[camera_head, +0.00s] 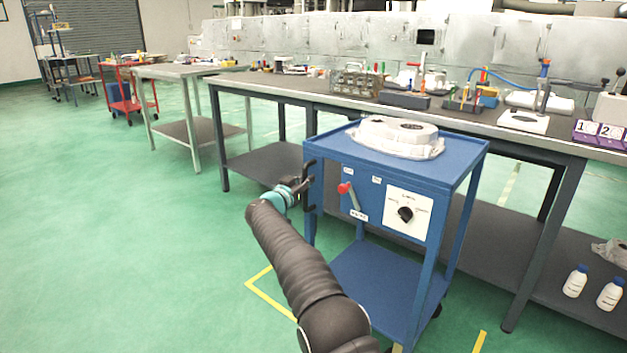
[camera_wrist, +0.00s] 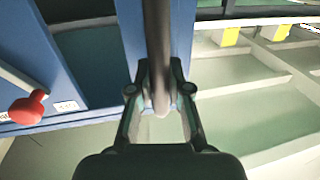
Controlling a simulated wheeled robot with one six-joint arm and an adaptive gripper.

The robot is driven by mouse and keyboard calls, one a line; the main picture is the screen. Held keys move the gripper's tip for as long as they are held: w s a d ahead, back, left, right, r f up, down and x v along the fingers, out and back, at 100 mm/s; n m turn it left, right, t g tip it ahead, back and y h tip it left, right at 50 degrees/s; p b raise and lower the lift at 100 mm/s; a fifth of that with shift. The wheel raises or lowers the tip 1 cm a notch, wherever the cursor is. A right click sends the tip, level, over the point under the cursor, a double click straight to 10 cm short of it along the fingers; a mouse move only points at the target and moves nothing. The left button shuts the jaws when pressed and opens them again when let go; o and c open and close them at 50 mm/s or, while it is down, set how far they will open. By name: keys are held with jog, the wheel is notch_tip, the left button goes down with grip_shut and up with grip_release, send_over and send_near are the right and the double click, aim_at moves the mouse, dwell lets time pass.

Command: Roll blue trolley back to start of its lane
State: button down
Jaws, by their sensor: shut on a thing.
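The blue trolley (camera_head: 462,168) stands in front of the long workbench, with a pale aluminium casting (camera_head: 398,135) on its top. Its front panel carries a red-knobbed lever (camera_head: 345,188) and a white plate with a black rotary knob (camera_head: 405,214). A dark upright handle (camera_wrist: 157,35) is on the trolley's left corner post. My gripper (camera_head: 304,187) reaches this handle from the left. In the wrist view, my gripper (camera_wrist: 160,98) has its two fingers closed around the handle. The red lever knob (camera_wrist: 27,109) shows at the left there.
Yellow lane marks (camera_head: 262,291) lie on the green floor left of the trolley and at its front right (camera_head: 479,342). The long workbench (camera_head: 262,88) stands close behind the trolley. White bottles (camera_head: 575,281) stand on its lower shelf. Open floor lies to the left.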

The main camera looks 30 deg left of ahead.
jog(key=shift+w+r, duration=0.2)
jog(key=shift+w, duration=0.1)
jog(key=shift+a, duration=0.1)
jog(key=c, duration=1.3)
grip_release()
jog(key=shift+o, duration=1)
jog(key=shift+w+d, duration=0.15)
jog(key=shift+d, duration=0.05)
jog(key=shift+s+a+f, duration=0.1)
jog(key=shift+s+a, duration=0.25)
jog(key=shift+a, duration=0.05)
jog(key=s, duration=1.2)
jog(key=shift+d, duration=0.25)
